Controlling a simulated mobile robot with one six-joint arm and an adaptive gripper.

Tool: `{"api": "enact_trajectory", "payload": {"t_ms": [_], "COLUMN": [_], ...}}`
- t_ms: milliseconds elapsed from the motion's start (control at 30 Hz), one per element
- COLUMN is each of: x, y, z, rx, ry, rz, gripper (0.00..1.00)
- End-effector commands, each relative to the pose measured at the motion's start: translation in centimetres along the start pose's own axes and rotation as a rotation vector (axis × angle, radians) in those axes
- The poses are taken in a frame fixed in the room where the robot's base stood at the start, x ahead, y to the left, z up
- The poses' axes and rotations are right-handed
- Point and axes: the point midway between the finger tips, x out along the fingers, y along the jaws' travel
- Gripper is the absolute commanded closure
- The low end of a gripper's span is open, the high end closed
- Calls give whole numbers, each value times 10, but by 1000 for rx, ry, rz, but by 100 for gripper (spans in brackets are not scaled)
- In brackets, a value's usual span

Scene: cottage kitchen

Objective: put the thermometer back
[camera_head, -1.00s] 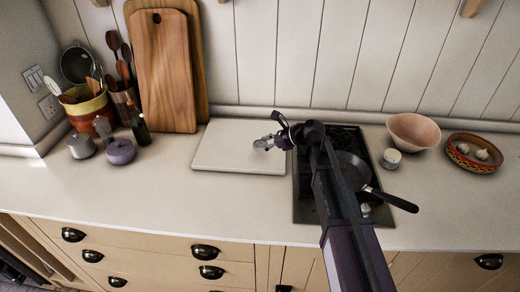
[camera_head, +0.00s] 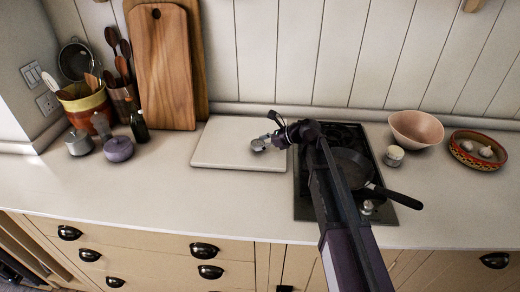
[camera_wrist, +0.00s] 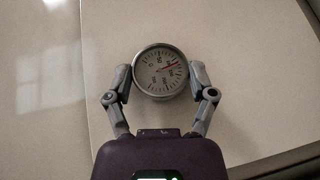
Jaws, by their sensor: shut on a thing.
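The thermometer (camera_wrist: 160,72) is a small round dial with a pale face, a metal rim and a red needle. My gripper (camera_wrist: 160,80) is shut on it, one finger on each side of the rim, with the dial facing the wrist camera. In the head view the thermometer (camera_head: 258,144) shows at the end of my gripper (camera_head: 267,142), over the right part of a pale board (camera_head: 225,147) left of the hob. I cannot tell whether it touches the board.
A black hob (camera_head: 345,139) with a frying pan (camera_head: 352,168) lies right of the board, partly behind my arm. A purple pot (camera_head: 119,149) and utensil crock (camera_head: 88,105) stand left. The front counter is clear.

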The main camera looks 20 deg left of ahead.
Motion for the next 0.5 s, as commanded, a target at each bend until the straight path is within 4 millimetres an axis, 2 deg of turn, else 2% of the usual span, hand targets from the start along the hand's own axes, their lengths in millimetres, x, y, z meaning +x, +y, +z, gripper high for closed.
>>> {"api": "enact_trajectory", "payload": {"t_ms": [100, 500], "x": [4, 4], "y": [0, 0], "z": [-8, -9], "rx": [0, 0], "ry": [0, 0], "rz": [0, -1], "gripper": [85, 85]}}
